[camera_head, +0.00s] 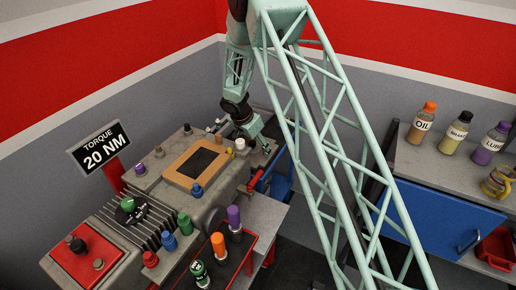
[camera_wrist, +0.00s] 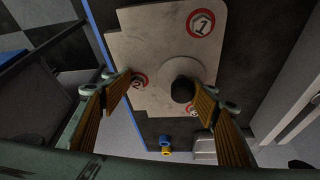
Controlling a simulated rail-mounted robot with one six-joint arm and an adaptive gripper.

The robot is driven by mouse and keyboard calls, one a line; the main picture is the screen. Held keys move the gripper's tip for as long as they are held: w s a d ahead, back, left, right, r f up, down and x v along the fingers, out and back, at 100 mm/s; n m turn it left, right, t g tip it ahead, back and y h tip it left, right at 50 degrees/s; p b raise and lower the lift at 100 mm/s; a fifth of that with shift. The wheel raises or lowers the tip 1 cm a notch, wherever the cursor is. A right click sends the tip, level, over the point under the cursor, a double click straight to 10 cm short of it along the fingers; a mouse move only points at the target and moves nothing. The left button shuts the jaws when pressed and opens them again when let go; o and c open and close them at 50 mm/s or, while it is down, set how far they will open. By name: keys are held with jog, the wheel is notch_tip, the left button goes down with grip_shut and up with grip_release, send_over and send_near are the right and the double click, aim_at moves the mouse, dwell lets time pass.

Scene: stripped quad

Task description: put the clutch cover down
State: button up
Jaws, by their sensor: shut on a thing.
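In the wrist view the clutch cover (camera_wrist: 150,45) is a pale plate with rounded corners, round numbered stickers and a raised middle with a dark knob (camera_wrist: 183,89). My gripper (camera_wrist: 170,86) has one yellow-padded finger on each side of the cover's middle and is shut on it; the exact contact is hard to see. In the head view my gripper (camera_head: 260,142) is at the far right end of the grey engine block (camera_head: 222,186). The cover cannot be made out clearly there. An orange-brown frame (camera_head: 181,178) surrounds a dark opening on the block.
Several coloured knobs stand around the block, including a blue one (camera_head: 196,190). A torque sign (camera_head: 104,149) stands at left. A red tray (camera_head: 240,268) with coloured-handled tools is in front. Bottles (camera_head: 454,137) stand on the right bench (camera_head: 430,166).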

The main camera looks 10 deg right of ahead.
jog(key=o, duration=1.2)
jog(key=shift+c, duration=0.2)
jog(key=shift+r, duration=0.15)
jog(key=shift+a+r, duration=0.1)
jog(key=shift+r, duration=0.15)
jog(key=p+v, duration=0.1)
jog(key=v, duration=1)
jog(key=shift+r, duration=0.15)
jog(key=shift+s, duration=0.15)
